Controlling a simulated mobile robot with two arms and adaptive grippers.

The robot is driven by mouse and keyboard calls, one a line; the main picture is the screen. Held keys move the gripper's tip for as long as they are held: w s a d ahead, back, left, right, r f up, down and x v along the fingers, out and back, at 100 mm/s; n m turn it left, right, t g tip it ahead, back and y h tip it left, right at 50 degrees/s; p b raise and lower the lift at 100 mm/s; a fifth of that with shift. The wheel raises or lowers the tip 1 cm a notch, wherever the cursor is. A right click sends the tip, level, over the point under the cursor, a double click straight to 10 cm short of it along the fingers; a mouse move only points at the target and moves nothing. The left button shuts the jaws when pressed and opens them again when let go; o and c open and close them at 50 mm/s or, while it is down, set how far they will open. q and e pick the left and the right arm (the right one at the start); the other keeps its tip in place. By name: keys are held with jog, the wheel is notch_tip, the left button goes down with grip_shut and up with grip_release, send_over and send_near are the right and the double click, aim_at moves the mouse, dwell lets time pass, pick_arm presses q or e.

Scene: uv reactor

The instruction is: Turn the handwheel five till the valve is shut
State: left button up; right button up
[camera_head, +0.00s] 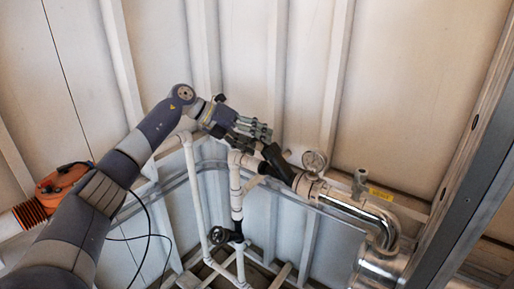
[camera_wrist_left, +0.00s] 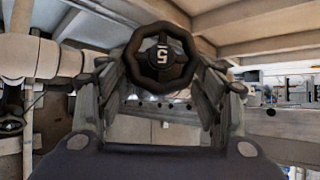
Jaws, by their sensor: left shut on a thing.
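Handwheel five (camera_wrist_left: 158,58) is a black ring with a dark hub. Its white "5" shows upside down in the left wrist view. In the head view the wheel (camera_head: 277,163) shows nearly edge-on, on the pale pipe left of the pressure gauge. My left gripper (camera_head: 262,138) reaches it from the upper left. In the left wrist view its two fingers stand at either side of the wheel and it is shut on the rim. The exact finger contact is partly hidden behind the rim. My right gripper is not in view.
A pressure gauge (camera_head: 314,161) and a shiny bent metal pipe (camera_head: 365,213) stand right of the wheel. Another black handwheel (camera_head: 222,235) sits lower on the white pipes. A ribbed panel wall (camera_head: 410,95) lies behind. A grey metal beam (camera_head: 470,170) bounds the right.

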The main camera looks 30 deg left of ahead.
pick_arm(q)
jog(key=m+h+b, duration=0.1)
jog(key=m, duration=0.1)
jog(key=shift+w+a+f+m+h+b, duration=0.1)
jog(key=shift+a+f+m+h+b, duration=0.1)
jog(key=shift+f+m+h+b, duration=0.2)
jog(key=shift+w+a+f+m+g+h+b, duration=0.1)
jog(key=shift+m+g+h+b, duration=0.2)
jog(key=shift+m, duration=0.3)
jog(key=shift+a+m+g+h+b, duration=0.1)
jog(key=shift+m+h+b, duration=0.1)
jog(key=shift+m+h, duration=0.3)
jog(key=shift+w+f+m+g+h+b, duration=0.1)
jog(key=shift+m+g+h+b, duration=0.25)
jog(key=shift+m, duration=0.65)
jog(key=o, duration=1)
jog(key=shift+n, duration=0.4)
